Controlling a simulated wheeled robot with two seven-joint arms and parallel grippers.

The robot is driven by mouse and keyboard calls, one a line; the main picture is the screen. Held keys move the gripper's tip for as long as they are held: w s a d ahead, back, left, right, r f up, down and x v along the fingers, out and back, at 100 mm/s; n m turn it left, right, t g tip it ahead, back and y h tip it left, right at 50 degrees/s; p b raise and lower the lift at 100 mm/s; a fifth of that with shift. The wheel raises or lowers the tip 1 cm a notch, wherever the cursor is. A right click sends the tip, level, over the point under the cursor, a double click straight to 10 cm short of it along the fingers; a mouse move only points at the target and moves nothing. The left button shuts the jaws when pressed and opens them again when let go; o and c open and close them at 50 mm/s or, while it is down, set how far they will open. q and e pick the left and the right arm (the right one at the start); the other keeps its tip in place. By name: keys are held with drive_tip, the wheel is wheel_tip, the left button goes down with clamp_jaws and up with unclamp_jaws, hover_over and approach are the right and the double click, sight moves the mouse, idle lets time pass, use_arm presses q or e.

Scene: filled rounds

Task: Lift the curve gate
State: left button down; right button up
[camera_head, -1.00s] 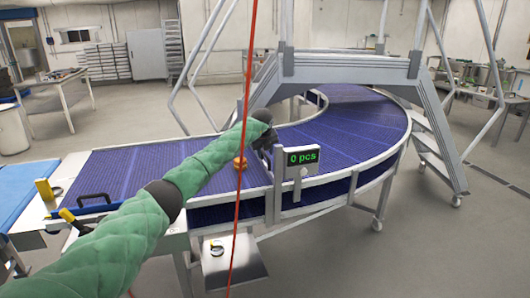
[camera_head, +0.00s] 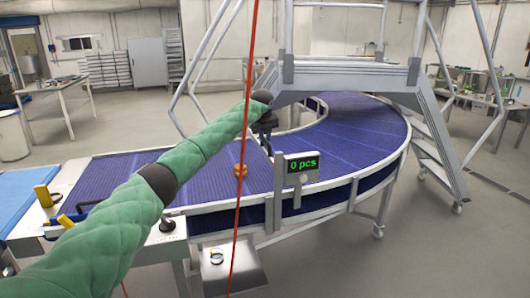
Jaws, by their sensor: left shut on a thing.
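My left arm, in a green quilted sleeve, reaches from the lower left across the conveyor. My left gripper (camera_head: 265,128) is small and dark at the arm's far end, above the belt's edge where the curve begins. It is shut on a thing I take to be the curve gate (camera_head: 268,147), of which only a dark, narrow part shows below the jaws. The gate's full shape and the grip itself are too small to make out. My right gripper is not in view.
The blue conveyor belt (camera_head: 352,128) curves around under a grey step bridge (camera_head: 350,74). An orange round item (camera_head: 240,171) lies on the belt before the curve. A counter display (camera_head: 302,164) reads "0 pcs". A red cord hangs in front.

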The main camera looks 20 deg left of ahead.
use_arm(q)
wheel_tip(320, 180, up, 2)
drive_tip(key=c, duration=1.4)
unclamp_jaws()
drive_tip(key=shift+f, duration=0.1)
